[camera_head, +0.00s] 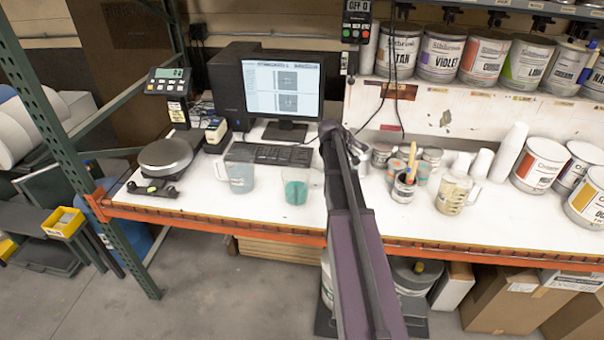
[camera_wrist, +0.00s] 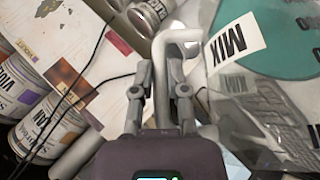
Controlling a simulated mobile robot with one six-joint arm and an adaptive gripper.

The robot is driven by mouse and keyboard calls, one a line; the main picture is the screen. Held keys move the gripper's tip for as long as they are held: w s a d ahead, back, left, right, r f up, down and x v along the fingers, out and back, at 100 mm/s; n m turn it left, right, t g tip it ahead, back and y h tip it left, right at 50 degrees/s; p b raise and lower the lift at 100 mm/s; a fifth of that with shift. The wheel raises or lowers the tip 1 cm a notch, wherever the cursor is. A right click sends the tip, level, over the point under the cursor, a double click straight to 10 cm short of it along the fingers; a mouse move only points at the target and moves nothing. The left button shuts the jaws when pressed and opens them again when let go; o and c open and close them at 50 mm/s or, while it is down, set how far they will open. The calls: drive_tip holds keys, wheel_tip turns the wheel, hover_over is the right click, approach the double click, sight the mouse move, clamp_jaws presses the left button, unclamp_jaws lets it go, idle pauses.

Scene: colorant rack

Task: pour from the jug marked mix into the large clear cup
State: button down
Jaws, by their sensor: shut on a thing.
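The jug marked MIX (camera_head: 296,190) is clear with teal liquid inside, left of my arm above or on the bench; I cannot tell whether it touches. In the wrist view the jug's MIX label (camera_wrist: 234,42) and its pale handle (camera_wrist: 176,58) show. My gripper (camera_wrist: 161,86) is shut on this handle; my arm hides the grip in the head view. Left of it stands a see-through vessel with a handle (camera_head: 239,176), greyish-blue inside. A yellowish see-through jug (camera_head: 451,195) stands at the right. I cannot tell surely which vessel is the large clear cup.
A scale (camera_head: 166,154) stands at the left. A keyboard (camera_head: 268,153) and monitor (camera_head: 283,88) are behind the jugs. Small cans with brushes (camera_head: 404,187), white cup stacks (camera_head: 508,151) and paint cans (camera_head: 538,166) fill the right. A shelf of cans (camera_head: 440,55) runs above.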

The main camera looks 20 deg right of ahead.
drive_tip(key=shift+d+f, duration=0.1)
drive_tip(key=shift+f, duration=0.05)
drive_tip(key=shift+s+d+f+m+t+y+b, duration=0.35)
drive_tip(key=shift+d+f+y+b, duration=0.9)
drive_tip(key=shift+f, duration=0.8)
drive_tip(key=shift+s+d+f+m+t+y+b, duration=0.3)
drive_tip(key=shift+d+f+y+b, duration=0.65)
drive_tip(key=shift+f+y+b, duration=0.85)
drive_tip(key=shift+s+d+f+m+t+y+b, duration=0.3)
drive_tip(key=shift+d+f+y+b, duration=0.75)
drive_tip(key=shift+f, duration=1.3)
drive_tip(key=shift+r, duration=0.15)
wheel_tip(320, 180, up, 5)
drive_tip(key=p, duration=0.5)
drive_tip(key=shift+f, duration=0.25)
